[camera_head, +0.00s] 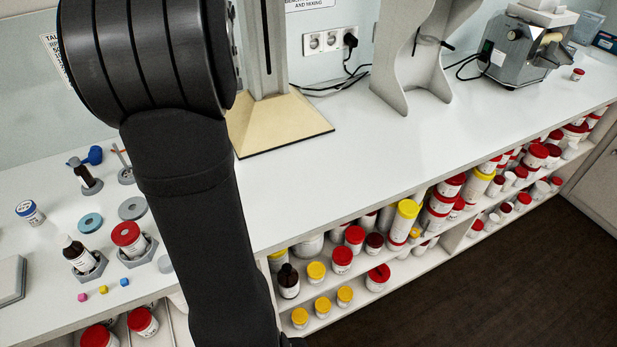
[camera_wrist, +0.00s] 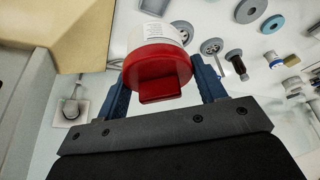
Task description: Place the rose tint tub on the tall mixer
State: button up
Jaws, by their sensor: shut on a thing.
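A white tub with a red lid (camera_wrist: 158,68) sits between the two blue fingers of my gripper (camera_wrist: 162,80) in the wrist view, its lid toward the camera. My gripper is shut on it. The print on its label is too small to read, so I cannot confirm the tint. In the head view my arm hides the gripper and the held tub. A tall column stand with a beige base (camera_head: 282,122) is partly behind my arm; its base also shows in the wrist view (camera_wrist: 84,35). It may be the tall mixer, but its top is out of view.
A red-lidded tub (camera_head: 128,238) stands in a grey holder at left, near a dark bottle (camera_head: 78,255) and small cubes. A grey stand (camera_head: 417,55) and a grey mill (camera_head: 520,48) stand at the back right. The middle counter (camera_head: 390,135) is clear. Shelves below hold many tubs.

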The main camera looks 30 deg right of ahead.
jog(key=s+d+f+m+t+h, duration=0.1)
jog(key=s+d+m, duration=0.3)
jog(key=s+d, duration=1.05)
jog(key=s+d+f+m+h, duration=0.15)
jog(key=s+d+m, duration=0.25)
jog(key=s+d, duration=1.05)
jog(key=w+a+f, duration=0.2)
jog(key=f, duration=0.2)
jog(key=w+a+f, duration=0.5)
jog(key=f, duration=0.2)
jog(key=shift+w+a+f, duration=0.2)
jog(key=shift+a+f, duration=0.1)
jog(key=shift+a, duration=0.05)
jog(key=shift+f, duration=2)
jog(key=o, duration=1.1)
jog(key=shift+f, duration=0.15)
jog(key=shift+c, duration=0.2)
